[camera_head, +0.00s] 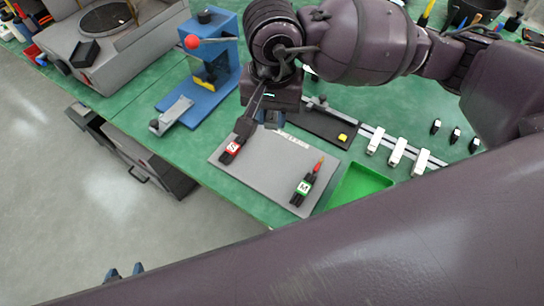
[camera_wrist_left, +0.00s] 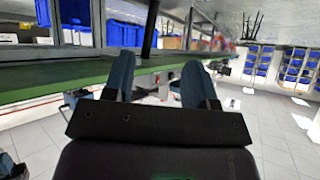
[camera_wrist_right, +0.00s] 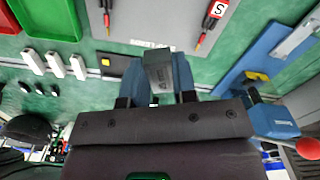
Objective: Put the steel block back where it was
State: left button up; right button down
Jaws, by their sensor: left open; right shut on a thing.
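My right gripper (camera_wrist_right: 158,76) is shut on the grey steel block (camera_wrist_right: 157,68), which sits between its blue fingers in the right wrist view. In the head view that gripper (camera_head: 270,122) hangs over the back edge of the grey mat (camera_head: 262,165); the block there is mostly hidden by the gripper. I cannot tell whether the block touches anything below. My left gripper (camera_head: 125,272) is at the lower left over the floor, away from the bench; its fingers are apart and empty in the left wrist view (camera_wrist_left: 150,85).
A marked S tool (camera_head: 233,147) and a marked M tool (camera_head: 303,187) lie on the mat. A blue press (camera_head: 212,75) stands left, a green tray (camera_head: 358,184) right. A dark plate with a yellow piece (camera_head: 342,137) and white blocks (camera_head: 397,150) lie along a rail.

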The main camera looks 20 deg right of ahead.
aim_at(272, 116)
notch_tip(272, 116, down, 15)
jog(key=shift+f+b, duration=0.2)
jog(key=shift+b, duration=0.5)
jog(key=shift+f, duration=0.15)
jog(key=c, duration=0.9)
grip_release()
notch_tip(272, 116, up, 12)
jog(key=shift+r+p, duration=0.15)
jog(key=shift+p, duration=0.4)
